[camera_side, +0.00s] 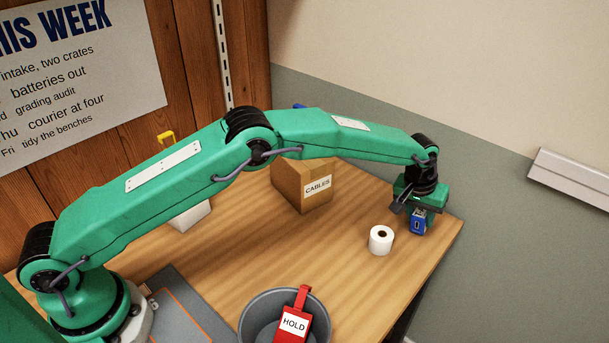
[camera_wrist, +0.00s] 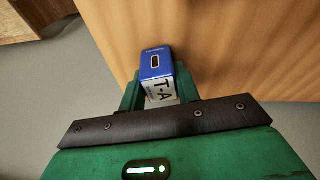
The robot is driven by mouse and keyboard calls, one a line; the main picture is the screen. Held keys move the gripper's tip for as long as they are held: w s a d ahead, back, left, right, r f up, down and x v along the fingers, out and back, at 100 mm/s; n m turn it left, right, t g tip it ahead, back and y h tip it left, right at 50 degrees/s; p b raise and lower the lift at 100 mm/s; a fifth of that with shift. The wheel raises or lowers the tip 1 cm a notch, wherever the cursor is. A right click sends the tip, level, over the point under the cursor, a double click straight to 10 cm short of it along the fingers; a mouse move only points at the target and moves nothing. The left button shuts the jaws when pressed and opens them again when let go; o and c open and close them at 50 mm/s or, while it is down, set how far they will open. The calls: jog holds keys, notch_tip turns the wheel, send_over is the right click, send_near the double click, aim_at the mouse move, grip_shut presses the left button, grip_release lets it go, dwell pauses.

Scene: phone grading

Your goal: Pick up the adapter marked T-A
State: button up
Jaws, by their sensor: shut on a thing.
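The blue adapter (camera_wrist: 154,62) has a white label reading T-A and a port slot in its blue face. It sits between the green jaws of my gripper (camera_wrist: 158,92) in the wrist view. In the side view the adapter (camera_side: 417,225) is at the right end of the table, below my gripper (camera_side: 417,212). My gripper is shut on the adapter. The underside of the adapter is hidden, and I cannot tell whether it touches the table.
A white paper roll (camera_side: 381,240) stands just left of the adapter. A cardboard box marked CABLES (camera_side: 303,187) stands further back. A grey bin (camera_side: 254,318) with a red HOLD tag (camera_side: 293,325) is at the front. The table's right edge (camera_side: 446,249) is close to the adapter.

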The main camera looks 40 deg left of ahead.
aim_at(424, 211)
jog(key=shift+r, duration=0.55)
notch_tip(424, 211, up, 3)
jog(key=shift+f, duration=0.1)
jog(key=s+d+r, duration=0.6)
jog(key=s+r, duration=0.1)
jog(key=s, duration=0.2)
jog(key=shift+s+d, duration=0.25)
jog(key=shift+s, duration=0.05)
jog(key=shift+r, duration=0.1)
